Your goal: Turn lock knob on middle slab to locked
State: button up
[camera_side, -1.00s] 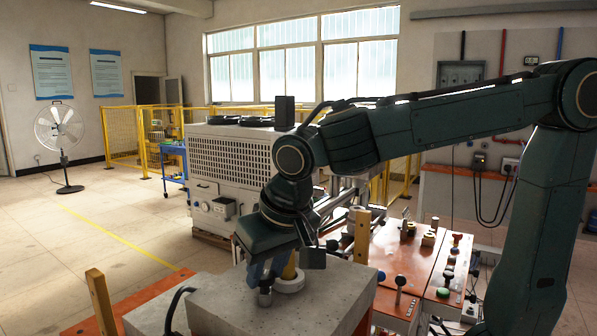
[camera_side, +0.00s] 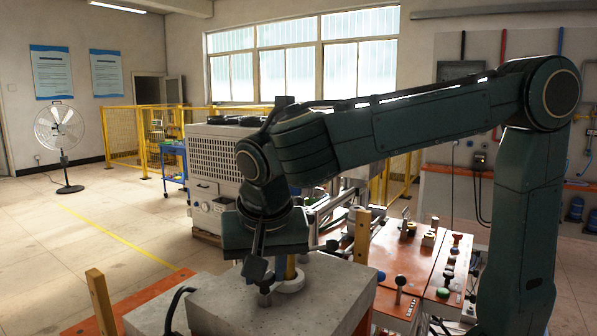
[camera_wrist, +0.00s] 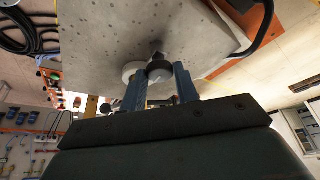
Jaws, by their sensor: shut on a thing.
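The grey concrete slab (camera_side: 325,300) lies in the lower middle of the side view. It also fills the top of the wrist view (camera_wrist: 150,30). A small dark metal knob (camera_wrist: 159,70) stands on it, between the two blue fingers of my gripper (camera_wrist: 159,76). In the side view my gripper (camera_side: 265,288) points down at the slab top, shut around the knob. The arm and gripper body partly hide the knob there, and its lock setting cannot be read. A white round collar (camera_side: 291,283) with a yellowish post sits just beside the knob.
A wooden post (camera_side: 101,300) rises left of the slab, and another (camera_side: 362,236) behind it. An orange-edged control table (camera_side: 405,262) with knobs and levers stands to the right. A black cable (camera_side: 172,305) loops at the left. A large machine cabinet (camera_side: 215,165) stands behind.

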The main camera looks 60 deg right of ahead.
jog(key=o, duration=1)
jog(key=shift+c, duration=0.2)
jog(key=shift+r, duration=0.1)
jog(key=v, duration=0.7)
jog(key=shift+r, duration=0.15)
jog(key=shift+d, duration=0.1)
